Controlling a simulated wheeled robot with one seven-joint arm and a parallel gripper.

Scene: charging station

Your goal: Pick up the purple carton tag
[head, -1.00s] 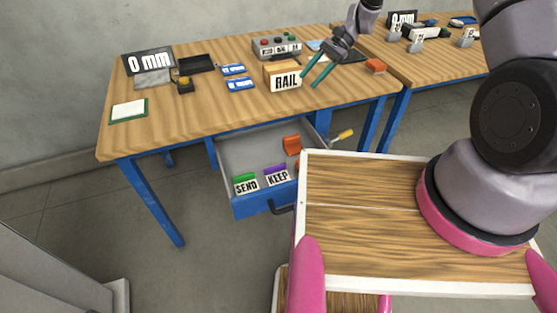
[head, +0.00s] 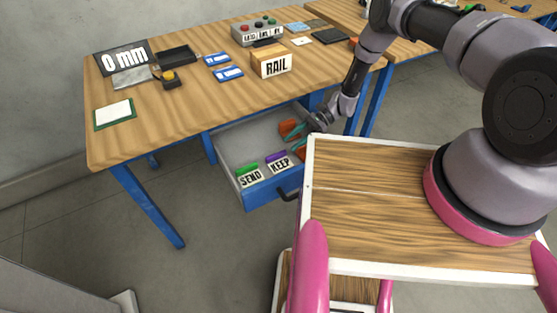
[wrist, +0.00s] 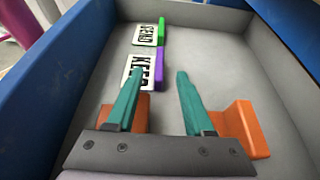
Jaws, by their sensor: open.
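The purple carton tag (head: 276,157), with a white label reading KEEP, lies in the open drawer. In the wrist view its purple part (wrist: 160,71) shows ahead of the gap between my fingertips. Its label (wrist: 139,69) is partly covered by my left finger. My gripper (wrist: 160,78) is open and empty, with teal fingers. In the head view my gripper (head: 295,141) reaches into the right side of the drawer, to the right of the purple tag, and is partly hidden by the wooden top.
A green SEND tag (head: 248,168) lies beside the purple one. Orange pieces (wrist: 240,130) flank my fingers.

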